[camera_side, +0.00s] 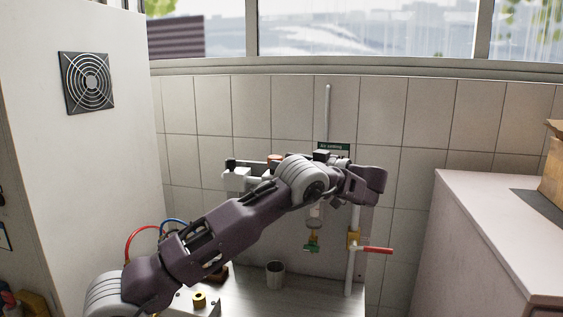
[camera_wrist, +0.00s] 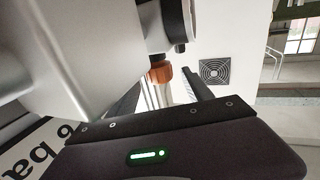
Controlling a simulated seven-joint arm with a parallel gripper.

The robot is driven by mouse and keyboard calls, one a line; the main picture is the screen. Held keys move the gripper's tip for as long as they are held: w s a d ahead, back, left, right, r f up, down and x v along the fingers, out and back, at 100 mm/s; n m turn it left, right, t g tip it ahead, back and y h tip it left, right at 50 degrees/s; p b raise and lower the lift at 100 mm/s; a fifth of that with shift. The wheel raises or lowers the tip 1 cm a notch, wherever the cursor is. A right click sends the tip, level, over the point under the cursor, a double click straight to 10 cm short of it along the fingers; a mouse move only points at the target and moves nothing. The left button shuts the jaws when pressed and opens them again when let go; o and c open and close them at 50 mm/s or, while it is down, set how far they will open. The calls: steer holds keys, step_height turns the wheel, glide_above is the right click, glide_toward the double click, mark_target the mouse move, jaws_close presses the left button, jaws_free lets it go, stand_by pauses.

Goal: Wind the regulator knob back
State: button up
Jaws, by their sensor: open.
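An orange-brown round part (camera_side: 275,158), which looks like the regulator knob, shows just behind my arm in the side view. In the wrist view an orange-brown ribbed part (camera_wrist: 160,74) sits beyond my gripper, beside a white body with a black end (camera_wrist: 181,48). I cannot tell for certain which part is the knob. My gripper (camera_wrist: 160,97) is open, with its dark finger edges showing on either side below the orange part. I see no clear contact. In the side view my arm hides the gripper's fingers and much of the regulator.
A white fitting (camera_side: 237,179) is left of my wrist. A red-handled valve (camera_side: 376,250) and a green-based fitting (camera_side: 312,246) hang below it. A metal cup (camera_side: 275,274) stands on the bench. A white cabinet (camera_side: 95,170) is left, a pale counter (camera_side: 490,230) right.

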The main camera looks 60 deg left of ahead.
step_height(320, 180, up, 8)
steer(key=m+t+y, duration=0.3)
steer(key=m+t, duration=0.1)
steer(key=t, duration=0.1)
glide_above(271, 157)
steer(key=w+d, duration=0.3)
steer(key=f+m+t, duration=0.1)
steer(key=f+t, duration=0.1)
steer(key=s+f+m+t+h, duration=0.1)
steer(key=f+t, duration=0.1)
steer(key=f, duration=0.1)
steer(key=s+d+f+m+t, duration=0.1)
steer(key=f+t, duration=0.1)
steer(key=f, duration=0.1)
steer(key=shift+s+m+h, duration=0.25)
steer(key=shift+m+h, duration=0.05)
steer(key=shift+m, duration=0.1)
steer(key=a, duration=0.3)
steer(key=w+a, duration=0.1)
steer(key=a, duration=0.2)
steer(key=shift+w+a+f, duration=0.15)
steer(key=shift+a, duration=0.25)
jaws_close()
steer(key=shift+n+g, duration=0.4)
steer(key=shift+g, duration=0.1)
